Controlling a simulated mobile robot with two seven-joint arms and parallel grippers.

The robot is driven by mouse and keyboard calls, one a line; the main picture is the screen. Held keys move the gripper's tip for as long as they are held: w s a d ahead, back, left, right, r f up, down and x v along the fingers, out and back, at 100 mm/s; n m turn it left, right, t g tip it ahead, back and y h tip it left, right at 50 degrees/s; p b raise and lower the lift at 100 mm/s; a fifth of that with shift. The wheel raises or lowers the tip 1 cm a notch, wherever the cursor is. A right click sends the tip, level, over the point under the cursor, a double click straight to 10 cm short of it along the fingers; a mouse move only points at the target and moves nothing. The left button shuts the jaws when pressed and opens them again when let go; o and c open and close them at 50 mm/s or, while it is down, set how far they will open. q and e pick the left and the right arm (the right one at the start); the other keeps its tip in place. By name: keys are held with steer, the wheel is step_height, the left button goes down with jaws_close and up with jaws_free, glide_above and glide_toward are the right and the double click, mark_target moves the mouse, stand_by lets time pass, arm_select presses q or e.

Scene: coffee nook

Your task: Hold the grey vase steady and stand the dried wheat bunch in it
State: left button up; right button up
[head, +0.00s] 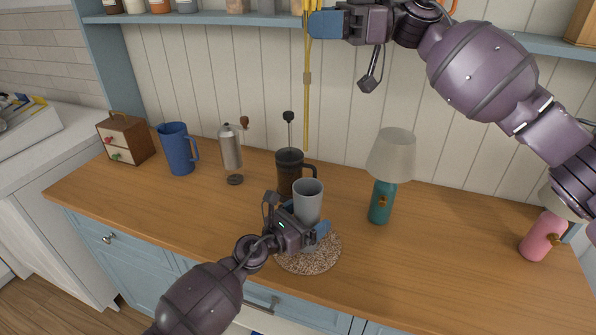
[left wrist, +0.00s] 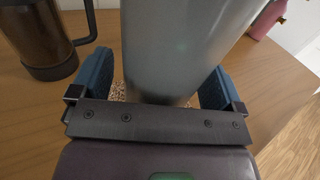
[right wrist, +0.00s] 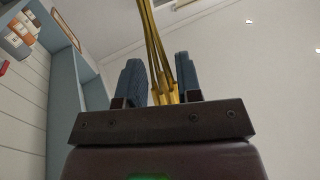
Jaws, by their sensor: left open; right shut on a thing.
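The grey vase (head: 308,198) stands upright on a round speckled mat (head: 308,262) on the counter. My left gripper (head: 306,232) is at the vase's lower part. In the left wrist view its blue fingers (left wrist: 158,90) lie on both sides of the vase (left wrist: 185,45), open with small gaps. The dried wheat bunch (head: 307,100) is a thin yellow bundle hanging upright, high above the counter and close to over the vase. My right gripper (head: 312,24) is shut on it near the top of the head view. The right wrist view shows the yellow stalks (right wrist: 157,50) between its fingers (right wrist: 160,80).
A dark French press (head: 289,172) stands just behind the vase. A teal lamp (head: 381,200) is to its right, a pink lamp (head: 541,236) far right. A grinder (head: 231,150), blue pitcher (head: 178,150) and small drawer box (head: 125,139) stand left. A shelf (head: 220,18) runs above.

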arm_select(q)
steer(key=shift+w+d, duration=0.1)
steer(key=c, duration=1.1)
arm_select(e)
step_height(320, 180, down, 7)
stand_by(0.7)
steer(key=shift+f, duration=0.35)
stand_by(0.4)
steer(key=shift+f, duration=2.2)
step_height(320, 180, down, 7)
steer(key=shift+f, duration=0.2)
